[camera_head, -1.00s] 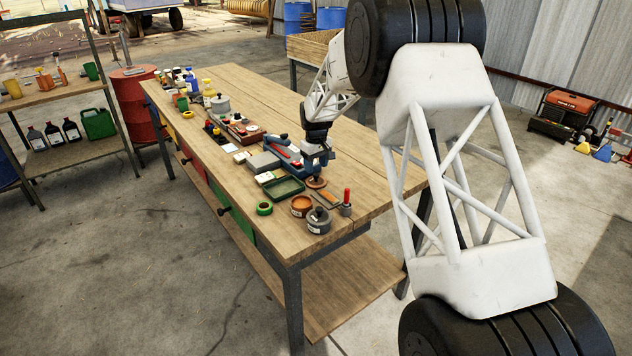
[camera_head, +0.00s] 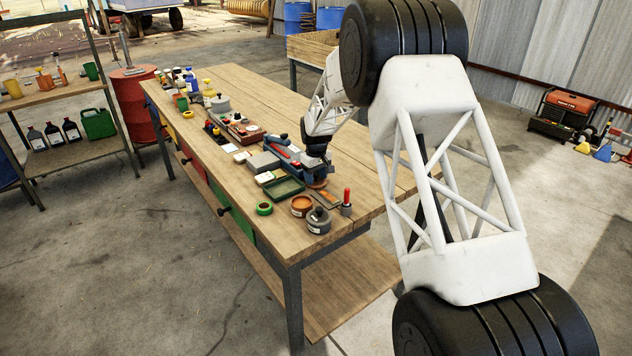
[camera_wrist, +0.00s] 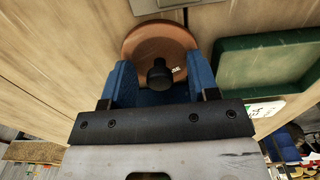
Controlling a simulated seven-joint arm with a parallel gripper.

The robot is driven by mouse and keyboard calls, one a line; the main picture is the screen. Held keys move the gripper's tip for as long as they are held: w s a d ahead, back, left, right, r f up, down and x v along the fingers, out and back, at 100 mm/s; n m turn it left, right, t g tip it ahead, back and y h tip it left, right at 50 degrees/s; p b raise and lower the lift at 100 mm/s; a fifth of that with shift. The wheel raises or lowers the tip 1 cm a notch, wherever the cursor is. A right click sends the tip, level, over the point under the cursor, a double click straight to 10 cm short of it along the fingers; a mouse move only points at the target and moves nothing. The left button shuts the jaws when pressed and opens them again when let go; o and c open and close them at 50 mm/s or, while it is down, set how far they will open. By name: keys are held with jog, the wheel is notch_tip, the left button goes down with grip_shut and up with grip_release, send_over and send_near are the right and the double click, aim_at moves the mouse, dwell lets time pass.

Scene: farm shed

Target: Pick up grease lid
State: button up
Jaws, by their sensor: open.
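The grease lid is a round orange-brown disc with a black knob. It lies flat on the workbench, large in the wrist view (camera_wrist: 158,35), and its edge shows in the head view (camera_head: 319,184) under my gripper. My gripper (camera_wrist: 162,84) is open, with one blue finger on each side of the black knob. I cannot tell whether the fingers touch the knob. In the head view my gripper (camera_head: 316,165) is low over the bench and hides most of the lid.
A green tray (camera_head: 286,188) lies close to the left of the lid in the head view. An orange tin (camera_head: 301,207), a grey lidded pot (camera_head: 318,222) and a red-handled tool (camera_head: 346,203) stand nearer the front edge. The right side of the workbench (camera_head: 375,180) is clear.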

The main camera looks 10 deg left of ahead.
aim_at(316, 174)
dwell(0.3)
jog(key=c, duration=1)
jog(key=shift+r, duration=0.1)
jog(key=shift+r, duration=4.9)
jog(key=shift+s+a+r+n, duration=0.15)
jog(key=shift+s+a+n, duration=0.25)
jog(key=shift+s+n, duration=2.05)
jog(key=shift+s+a+r+n, duration=0.2)
jog(key=shift+s+a+n, duration=0.15)
jog(key=shift+s+n, duration=2.05)
jog(key=shift+s+a+r+n, duration=0.15)
jog(key=shift+s+a+n, duration=0.25)
jog(key=shift+s+n, duration=2.05)
